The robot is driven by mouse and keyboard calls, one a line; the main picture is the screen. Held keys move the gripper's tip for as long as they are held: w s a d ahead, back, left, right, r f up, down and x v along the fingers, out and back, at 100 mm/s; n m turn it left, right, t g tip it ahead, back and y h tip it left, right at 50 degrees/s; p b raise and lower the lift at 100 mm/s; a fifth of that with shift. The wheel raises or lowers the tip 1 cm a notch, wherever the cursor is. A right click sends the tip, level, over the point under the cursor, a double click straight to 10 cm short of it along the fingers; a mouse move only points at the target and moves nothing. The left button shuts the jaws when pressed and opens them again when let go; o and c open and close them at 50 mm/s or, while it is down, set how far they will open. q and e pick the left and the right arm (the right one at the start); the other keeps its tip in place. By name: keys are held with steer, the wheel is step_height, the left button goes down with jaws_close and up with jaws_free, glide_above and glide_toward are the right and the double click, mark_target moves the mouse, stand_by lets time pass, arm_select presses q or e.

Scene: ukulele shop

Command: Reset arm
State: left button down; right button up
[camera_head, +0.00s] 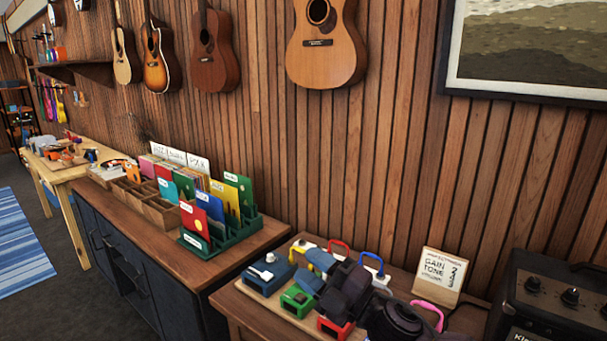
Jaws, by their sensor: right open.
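My right gripper (316,271) comes in from the lower right, with its dark wrist over the pedals on the near table. Its two blue-grey fingers are apart, and I see nothing held between them. It hangs over or just above the pedal group; the exact height is hard to tell. My left gripper is not in view.
Around the gripper are a blue pedal (266,276), a yellow pedal (302,246), a green pedal (297,301) and a red pedal (334,327). A sign card (441,272) and a black amplifier (550,300) stand to the right. A green rack (213,246) holds coloured booklets at left.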

steer(key=s+d+f+m+t+h, duration=0.3)
steer(key=d+f+m+t+h, duration=0.1)
steer(key=d+f+m+h, duration=1.4)
steer(key=s+d+f+m+g, duration=0.2)
steer(key=s+d+f+m, duration=0.2)
steer(key=s+f, duration=0.3)
steer(key=s+d+f+m+g, duration=0.2)
steer(key=s+d+f+m, duration=0.2)
steer(key=s+f, duration=0.4)
steer(key=s, duration=0.5)
steer(key=shift+f, duration=0.15)
steer(key=shift+d, duration=0.15)
